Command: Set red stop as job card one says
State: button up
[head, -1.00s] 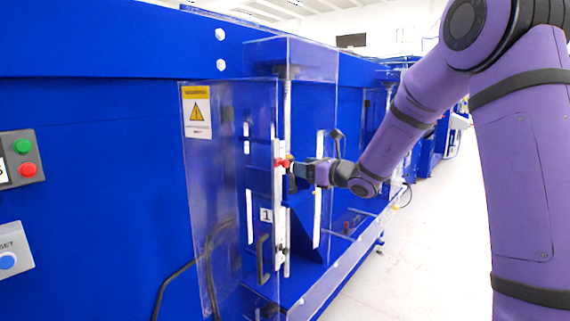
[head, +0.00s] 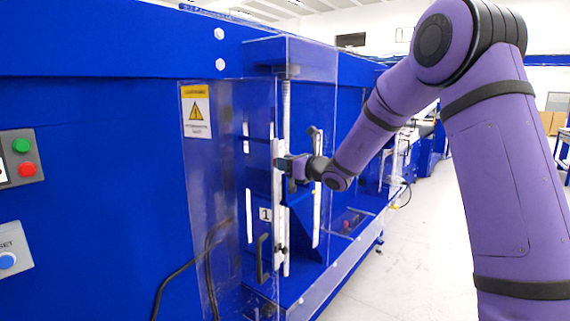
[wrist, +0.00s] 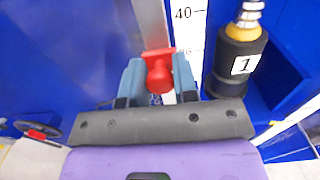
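The red stop (wrist: 158,72) is a red knob with a wider red plate behind it, on a pale vertical rail. My gripper (wrist: 158,80) has one blue-grey finger on each side of the knob, with no clear gap showing, and looks shut on it. In the head view my gripper (head: 284,164) is at the rail of the clear-walled station and hides most of the stop. A white scale (wrist: 188,40) beside the stop shows the mark 40. The stop's exact reading is hard to tell. No readable job card shows.
A black cylinder labelled 1 (wrist: 238,66) hangs right of the scale. A clear guard (head: 215,150) with a warning sign (head: 196,111) stands left of my gripper. A black door handle (head: 262,258) is below. The floor (head: 385,275) to the right is clear.

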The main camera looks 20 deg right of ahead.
aim_at(285, 180)
grip_shut()
jog(key=shift+f, duration=3)
jog(key=o, duration=0.7)
grip_release()
jog(key=shift+o, duration=0.2)
jog(key=shift+r, duration=0.2)
